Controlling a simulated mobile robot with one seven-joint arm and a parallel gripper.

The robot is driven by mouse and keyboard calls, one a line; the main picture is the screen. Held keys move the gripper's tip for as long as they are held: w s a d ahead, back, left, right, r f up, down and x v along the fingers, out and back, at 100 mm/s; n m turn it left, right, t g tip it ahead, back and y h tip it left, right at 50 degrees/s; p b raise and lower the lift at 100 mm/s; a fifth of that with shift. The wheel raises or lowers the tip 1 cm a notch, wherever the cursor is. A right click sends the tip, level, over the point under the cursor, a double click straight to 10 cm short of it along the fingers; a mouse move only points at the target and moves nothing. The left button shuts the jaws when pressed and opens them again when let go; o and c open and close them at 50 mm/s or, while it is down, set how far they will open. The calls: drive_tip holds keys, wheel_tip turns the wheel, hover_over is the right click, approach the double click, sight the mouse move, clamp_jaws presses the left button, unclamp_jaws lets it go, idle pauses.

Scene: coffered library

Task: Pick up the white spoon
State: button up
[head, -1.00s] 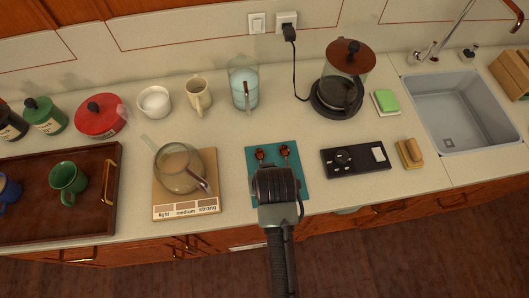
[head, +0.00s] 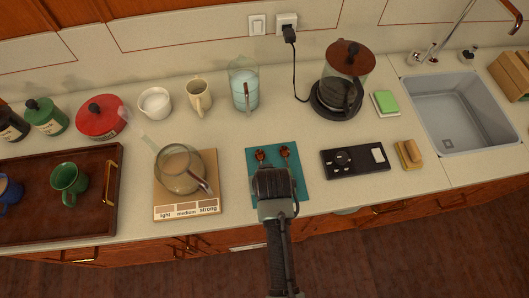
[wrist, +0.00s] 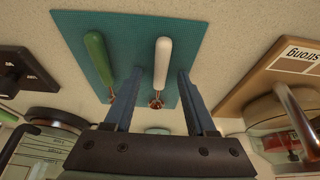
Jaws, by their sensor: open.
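The white spoon (wrist: 163,62) lies on the teal mat (wrist: 212,22), its pale handle showing in the wrist view between my two fingers. Its reddish-brown bowl (head: 260,155) shows at the left of the mat in the head view, while my gripper hides its handle there. My gripper (wrist: 160,73) is open over the mat, one finger on each side of the white spoon, with a visible gap on both sides. A green-handled spoon (wrist: 96,52) lies beside it, outside the fingers. I cannot tell the exact height of the fingertips above the mat.
A board with a glass jug (head: 180,171) stands left of the mat, and a black scale-like device (head: 355,160) stands right. Bare counter lies between the mat and these.

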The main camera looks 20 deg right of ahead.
clamp_jaws()
drive_tip(key=shift+r, duration=0.1)
wheel_tip(320, 180, up, 10)
drive_tip(key=shift+b, duration=0.35)
